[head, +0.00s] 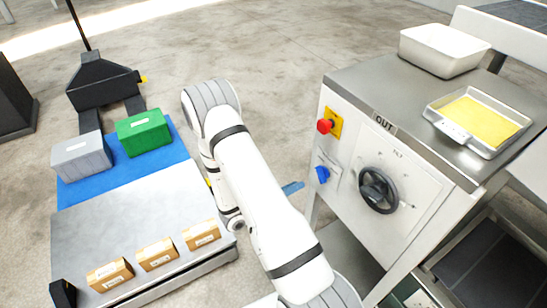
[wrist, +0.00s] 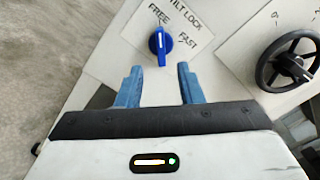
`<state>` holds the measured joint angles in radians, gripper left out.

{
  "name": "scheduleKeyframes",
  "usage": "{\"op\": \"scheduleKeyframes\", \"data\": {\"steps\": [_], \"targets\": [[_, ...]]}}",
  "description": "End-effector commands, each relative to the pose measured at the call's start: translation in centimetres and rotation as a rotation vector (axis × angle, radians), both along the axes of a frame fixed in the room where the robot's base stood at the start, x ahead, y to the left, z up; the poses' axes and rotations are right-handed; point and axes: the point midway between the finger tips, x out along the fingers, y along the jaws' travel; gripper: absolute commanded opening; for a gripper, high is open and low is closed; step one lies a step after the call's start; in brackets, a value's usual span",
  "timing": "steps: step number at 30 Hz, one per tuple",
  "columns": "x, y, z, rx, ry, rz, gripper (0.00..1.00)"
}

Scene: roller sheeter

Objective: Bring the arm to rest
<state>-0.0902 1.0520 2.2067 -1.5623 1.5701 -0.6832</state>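My white arm (head: 255,190) reaches across the middle of the head view, beside the front of the steel machine (head: 335,150). My gripper (wrist: 160,82) shows in the wrist view with its two blue fingers apart and nothing between them. In the head view most of it is hidden behind the arm, and only a blue finger (head: 293,188) shows. The blue tilt lock knob (wrist: 161,42), labelled FREE and FAST, is just beyond the fingertips in the wrist view and appears apart from them. It also shows in the head view (head: 322,174).
The machine front carries a red button (head: 325,126) and a black tilt handwheel (head: 378,190). On top are a white tub (head: 443,50) and a tray of yellow sheet (head: 478,122). A low cart (head: 130,215) with bins and boxes stands left.

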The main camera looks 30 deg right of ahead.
Motion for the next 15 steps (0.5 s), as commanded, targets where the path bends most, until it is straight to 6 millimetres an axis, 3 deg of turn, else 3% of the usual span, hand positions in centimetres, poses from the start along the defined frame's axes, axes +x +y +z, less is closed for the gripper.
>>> {"op": "scheduleKeyframes", "data": {"steps": [5, 8, 15], "targets": [[0.0, 0.0, 0.1, 0.002, -0.004, -0.003, 0.34], [-0.2, -0.1, 1.4, 0.013, -0.039, -0.033, 0.34], [-2.9, 0.1, 9.3, 0.121, -0.331, -0.281, 0.34]]}}
